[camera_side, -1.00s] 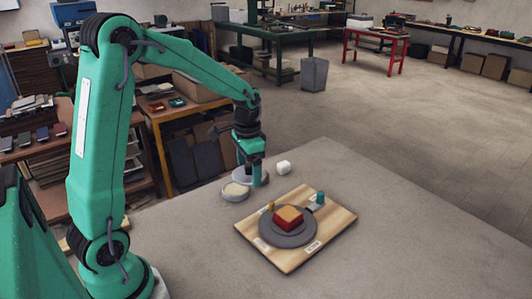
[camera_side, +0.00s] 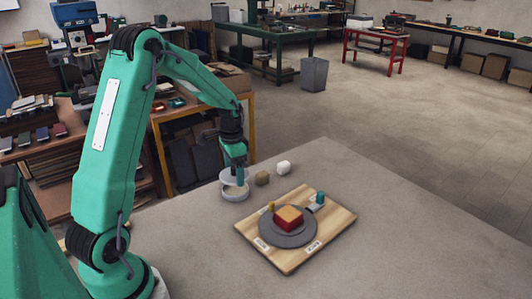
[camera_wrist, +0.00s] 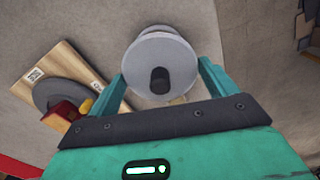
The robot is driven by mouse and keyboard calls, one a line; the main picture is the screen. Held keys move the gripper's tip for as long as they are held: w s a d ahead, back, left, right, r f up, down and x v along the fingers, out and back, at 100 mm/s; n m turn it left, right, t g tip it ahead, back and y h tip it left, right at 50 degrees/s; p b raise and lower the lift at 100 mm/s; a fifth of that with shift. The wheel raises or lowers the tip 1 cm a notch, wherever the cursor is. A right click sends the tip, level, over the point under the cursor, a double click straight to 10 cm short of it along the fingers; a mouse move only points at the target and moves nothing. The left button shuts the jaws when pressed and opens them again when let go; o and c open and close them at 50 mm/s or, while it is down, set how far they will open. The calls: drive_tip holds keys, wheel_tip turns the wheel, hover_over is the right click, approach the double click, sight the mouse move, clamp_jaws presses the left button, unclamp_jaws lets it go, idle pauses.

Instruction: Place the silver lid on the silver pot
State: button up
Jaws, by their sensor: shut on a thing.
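The silver lid (camera_wrist: 160,55) is a round grey disc with a black knob, in the middle of the wrist view. My gripper (camera_side: 236,172) is shut on it, with a teal finger on each side of the lid in the wrist view. In the side view the lid (camera_side: 226,177) is over the silver pot (camera_side: 236,197), at the left of the table. The pot's pale inside shows below the lid, so the lid looks slightly raised. In the wrist view the lid hides most of the pot.
A wooden board (camera_side: 283,264) lies right of the pot. It carries a dark round plate (camera_side: 270,238), a red and orange block (camera_side: 289,217), a small yellow piece (camera_side: 271,206) and a teal piece (camera_side: 320,197). A brown block (camera_side: 262,178) and a white block (camera_side: 284,167) stand behind.

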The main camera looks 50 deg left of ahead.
sight(234, 174)
drive_tip(key=shift+f, duration=1.8)
drive_tip(key=shift+f, duration=0.45)
drive_tip(key=o, duration=0.9)
drive_tip(key=shift+c, duration=0.2)
drive_tip(key=shift+r, duration=0.1)
wheel_tip(234, 174, up, 13)
drive_tip(key=shift+f, duration=0.15)
